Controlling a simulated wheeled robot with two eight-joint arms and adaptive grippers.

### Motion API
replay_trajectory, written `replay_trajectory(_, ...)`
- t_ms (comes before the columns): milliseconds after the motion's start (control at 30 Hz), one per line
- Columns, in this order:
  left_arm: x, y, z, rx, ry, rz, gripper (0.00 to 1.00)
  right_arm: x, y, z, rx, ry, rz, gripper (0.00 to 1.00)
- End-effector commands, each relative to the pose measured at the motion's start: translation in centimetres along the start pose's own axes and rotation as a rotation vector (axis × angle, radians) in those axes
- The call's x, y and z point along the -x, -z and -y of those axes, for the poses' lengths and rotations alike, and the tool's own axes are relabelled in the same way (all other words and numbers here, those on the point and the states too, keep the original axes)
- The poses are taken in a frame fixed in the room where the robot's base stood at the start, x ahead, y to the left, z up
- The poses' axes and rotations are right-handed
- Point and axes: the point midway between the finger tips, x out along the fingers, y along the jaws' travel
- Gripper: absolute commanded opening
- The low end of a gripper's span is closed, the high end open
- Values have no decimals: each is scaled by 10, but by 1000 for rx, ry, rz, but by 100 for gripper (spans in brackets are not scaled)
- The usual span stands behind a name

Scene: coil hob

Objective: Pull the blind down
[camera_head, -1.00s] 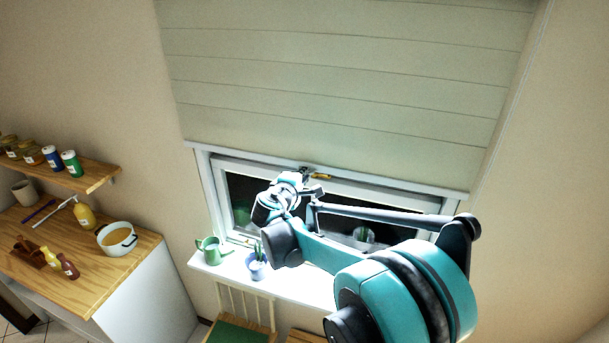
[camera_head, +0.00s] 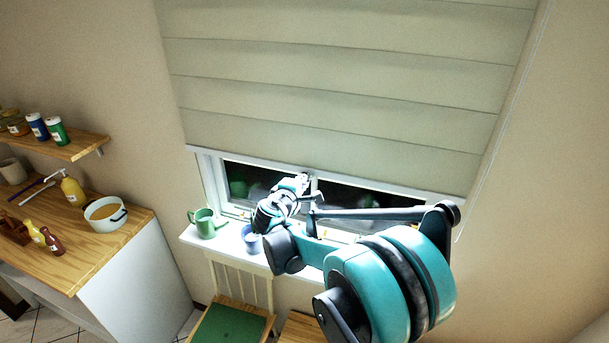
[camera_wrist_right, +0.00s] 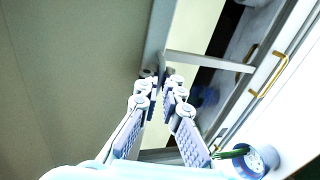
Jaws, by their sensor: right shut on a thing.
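The blind (camera_head: 330,100) is pale cream with horizontal folds and covers the upper part of the window (camera_head: 350,194). Its light bottom rail (camera_head: 390,184) runs across the window, with dark panes showing below. My right gripper (camera_head: 303,180) is at the rail near its middle, partly hidden by its own wrist. In the right wrist view, the blind's fabric (camera_wrist_right: 70,75) fills the left, and the gripper's fingertips (camera_wrist_right: 160,78) are close together at the grey rail (camera_wrist_right: 158,35), shut on the blind's bottom edge; the exact contact is small. My left gripper is not in view.
A chair with a green seat (camera_head: 230,325) stands beneath. A counter with a pot (camera_head: 105,214) and a shelf (camera_head: 75,148) are at the left.

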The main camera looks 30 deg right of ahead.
Motion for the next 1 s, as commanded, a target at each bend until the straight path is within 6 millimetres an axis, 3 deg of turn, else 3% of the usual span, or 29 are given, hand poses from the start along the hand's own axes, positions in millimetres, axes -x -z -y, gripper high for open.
replay_trajectory(33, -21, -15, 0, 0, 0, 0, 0, -8, 0, 29, -1, 1, 1, 0)
replay_trajectory(100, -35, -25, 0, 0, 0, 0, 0, -13, 1, 50, -1, 1, 1, 0)
replay_trajectory(400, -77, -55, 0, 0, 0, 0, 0, -31, 2, 116, -1, 1, 1, 0)
replay_trajectory(633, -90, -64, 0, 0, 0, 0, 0, -37, 2, 137, 0, 1, 0, 0)
replay_trajectory(1000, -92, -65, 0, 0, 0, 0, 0, -37, 2, 142, -4, 5, 1, 0)
